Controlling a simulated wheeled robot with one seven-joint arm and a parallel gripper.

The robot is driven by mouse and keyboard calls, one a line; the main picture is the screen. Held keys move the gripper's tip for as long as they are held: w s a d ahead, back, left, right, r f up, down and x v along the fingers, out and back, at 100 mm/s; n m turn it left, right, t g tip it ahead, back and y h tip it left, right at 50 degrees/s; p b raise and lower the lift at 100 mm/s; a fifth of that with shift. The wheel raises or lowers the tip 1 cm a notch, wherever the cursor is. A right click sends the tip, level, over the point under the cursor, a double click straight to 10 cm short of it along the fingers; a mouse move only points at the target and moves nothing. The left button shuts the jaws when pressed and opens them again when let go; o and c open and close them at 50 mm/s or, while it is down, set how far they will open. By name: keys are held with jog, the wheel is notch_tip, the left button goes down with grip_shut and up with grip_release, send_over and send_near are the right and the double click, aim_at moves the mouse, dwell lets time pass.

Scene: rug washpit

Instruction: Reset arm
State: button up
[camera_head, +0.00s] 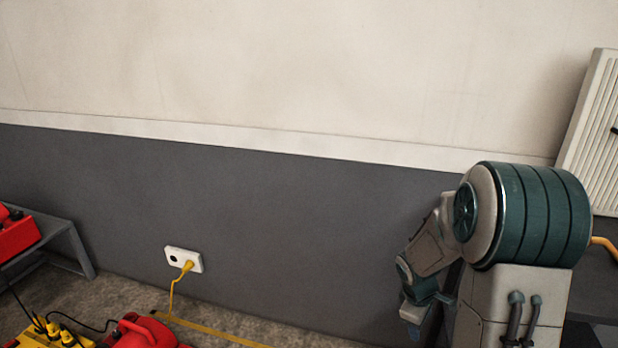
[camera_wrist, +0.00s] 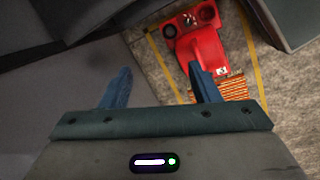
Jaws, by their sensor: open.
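My gripper (camera_wrist: 160,88) shows in the wrist view with its two blue fingers apart and nothing between them. Beyond the fingers are the grey wall and the floor. In the head view my arm is folded at the lower right, in front of the grey lower wall (camera_head: 290,215).
A white wall socket (camera_head: 176,258) holds a yellow plug with a cord. A red machine (camera_wrist: 198,52) stands on the floor inside yellow tape lines. At the left, a red object (camera_head: 16,235) sits on a grey bench (camera_head: 62,238). A white radiator (camera_head: 595,130) hangs at right.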

jog(key=s+a+r+m+y+p, duration=0.1)
jog(key=s+a+r+m+p, duration=0.2)
jog(key=s+r, duration=0.3)
jog(key=s+a+r+m+t+y+p, duration=0.1)
jog(key=s+a+r+m+p, duration=0.2)
jog(key=r, duration=0.9)
jog(key=s+a+r+m+p, duration=0.3)
jog(key=s+a+r+m, duration=0.1)
jog(key=s+r, duration=0.5)
jog(key=shift+s+a+r+t+y+p, duration=0.3)
jog(key=shift+a+t+y+p, duration=0.1)
jog(key=shift+a, duration=0.45)
